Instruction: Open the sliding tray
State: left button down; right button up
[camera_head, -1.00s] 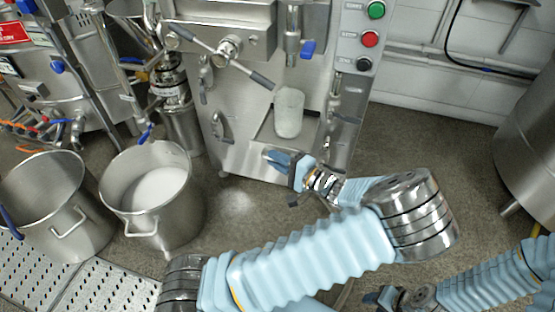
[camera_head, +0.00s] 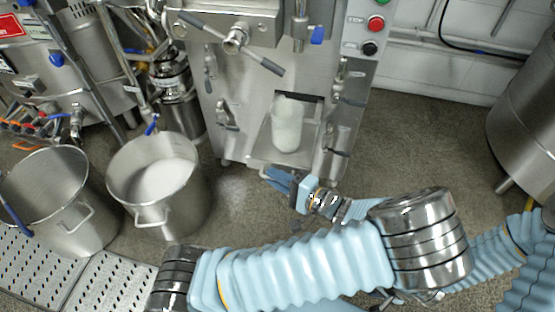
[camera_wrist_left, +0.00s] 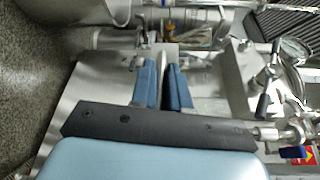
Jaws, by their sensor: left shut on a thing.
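The sliding tray (camera_head: 262,150) is a flat steel shelf low on the front of the steel mill. It juts out from a dark opening, toward me. A whitish translucent container (camera_head: 287,124) stands upright on it. My left gripper (camera_head: 276,178) is at the tray's front edge with its blue fingers shut. In the left wrist view, the two blue fingers (camera_wrist_left: 163,88) close on a thin metal part, seemingly the tray's front lip or handle. The exact grip is partly hidden. My right gripper (camera_head: 384,298) is mostly hidden behind my left arm at the bottom edge.
Two steel pots stand on the left; the nearer-to-mill pot (camera_head: 158,180) holds white material. A black-ended lever (camera_head: 232,42) and several valve handles project from the mill front. A large steel vessel (camera_head: 525,120) stands at right. Floor (camera_head: 410,150) right of the mill is clear.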

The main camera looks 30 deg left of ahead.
pick_arm(q)
jog(key=shift+s+d, duration=0.25)
jog(key=shift+s, duration=0.6)
jog(key=shift+s+d, duration=0.2)
jog(key=shift+s, duration=0.65)
jog(key=shift+s+d, duration=0.25)
jog(key=shift+s, duration=0.6)
pick_arm(e)
jog(key=shift+a+r, duration=0.1)
jog(key=shift+r, duration=0.1)
pick_arm(q)
jog(key=c, duration=1.2)
grip_release()
